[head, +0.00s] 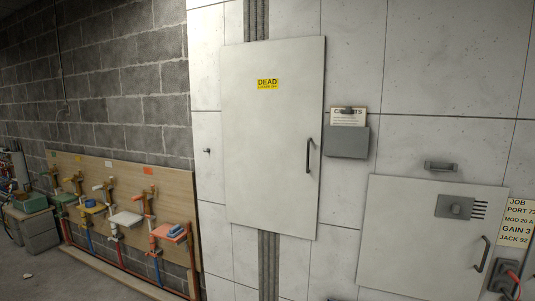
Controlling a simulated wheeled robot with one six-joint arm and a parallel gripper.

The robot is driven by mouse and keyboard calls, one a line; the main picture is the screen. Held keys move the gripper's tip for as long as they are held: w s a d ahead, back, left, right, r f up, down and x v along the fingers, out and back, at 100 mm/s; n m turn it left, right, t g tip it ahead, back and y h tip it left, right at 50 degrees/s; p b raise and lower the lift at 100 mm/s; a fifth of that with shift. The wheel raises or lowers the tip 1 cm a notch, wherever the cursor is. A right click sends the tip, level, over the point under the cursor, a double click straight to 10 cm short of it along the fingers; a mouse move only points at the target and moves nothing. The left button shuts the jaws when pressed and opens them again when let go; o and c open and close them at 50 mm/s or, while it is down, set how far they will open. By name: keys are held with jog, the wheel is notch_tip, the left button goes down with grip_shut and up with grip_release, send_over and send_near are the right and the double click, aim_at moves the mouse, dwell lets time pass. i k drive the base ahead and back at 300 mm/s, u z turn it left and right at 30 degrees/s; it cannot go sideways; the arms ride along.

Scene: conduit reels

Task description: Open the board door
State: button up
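A large pale grey board door (270,150) is on the white panelled wall, near the middle of the head view. It looks shut. A yellow sticker (268,84) reading "DEAD" is on its upper part. A dark vertical bar handle (309,155) is near its right edge. My gripper is not in view.
A second pale door (415,235) with a handle (482,254) is at lower right. A grey pocket (346,142) with a card (348,117) hangs right of the board door. A wooden pipe board (120,180) and grey cabinets (37,236) are at left.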

aim_at(273, 91)
jog(key=u, duration=0.35)
jog(key=i, duration=1.05)
jog(key=u, duration=0.05)
